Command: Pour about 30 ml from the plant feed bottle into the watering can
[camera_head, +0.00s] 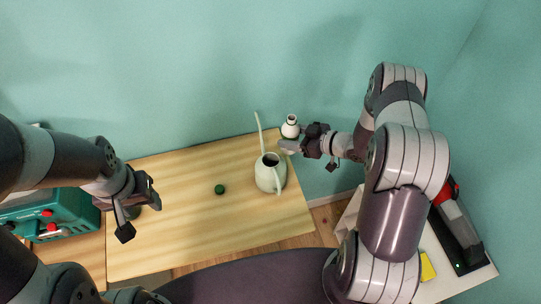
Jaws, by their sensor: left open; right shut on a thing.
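The plant feed bottle (290,127) is a small white bottle, roughly upright with its mouth facing up, at the far right corner of the table. My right gripper (291,144) is shut on its lower part and hides some of it. I cannot tell whether its base touches the table. The pale green watering can (271,182) stands on the right part of the table, just nearer than the bottle. Its round dark opening faces up and its thin spout points toward the wall. My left gripper (137,211) is open and empty by the table's left edge.
The wooden table (180,220) is mostly clear left of the can. A small dark green round thing (219,189) lies mid-table. A teal machine (55,212) stands at left. A white stand (470,281) at right bears a red and dark tool (455,215) and a yellow thing (427,268).

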